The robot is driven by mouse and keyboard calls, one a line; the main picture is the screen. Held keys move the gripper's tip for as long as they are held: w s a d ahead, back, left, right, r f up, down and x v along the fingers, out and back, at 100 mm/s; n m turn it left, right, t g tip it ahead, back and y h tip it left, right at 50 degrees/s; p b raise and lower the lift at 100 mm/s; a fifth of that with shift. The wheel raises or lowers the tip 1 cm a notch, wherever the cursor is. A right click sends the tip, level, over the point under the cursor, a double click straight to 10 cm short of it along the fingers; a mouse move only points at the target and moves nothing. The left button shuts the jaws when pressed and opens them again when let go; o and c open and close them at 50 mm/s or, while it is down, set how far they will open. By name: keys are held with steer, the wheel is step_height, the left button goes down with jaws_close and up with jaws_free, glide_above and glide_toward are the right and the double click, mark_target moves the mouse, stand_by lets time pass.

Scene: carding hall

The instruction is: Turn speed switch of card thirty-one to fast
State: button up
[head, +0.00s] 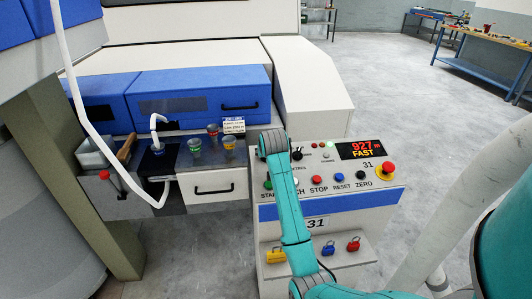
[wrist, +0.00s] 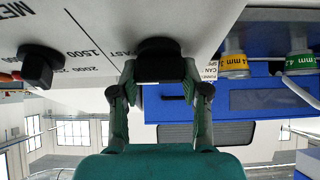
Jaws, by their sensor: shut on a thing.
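The console of card thirty-one (head: 352,207) has a white panel with a "31" plate. Its display (head: 362,149) shows red "927" and "FAST". In the wrist view my gripper (wrist: 160,80) is closed around a black switch knob (wrist: 160,62), one finger on each side. Part of a word ending in "AST" is printed beside this knob, and the rest of its marking is hidden. In the head view my arm covers this knob and the fingertips.
Another black knob (wrist: 40,66) with a number scale is close beside my gripper. A red emergency button (head: 385,169) and a row of push buttons (head: 317,180) sit on the panel. Padlocks (head: 328,248) are below. Small jars (head: 213,131) stand left. Open floor lies behind right.

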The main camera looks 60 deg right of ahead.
steer(key=o, duration=1.1)
steer(key=shift+o, duration=0.2)
steer(key=v, duration=1.2)
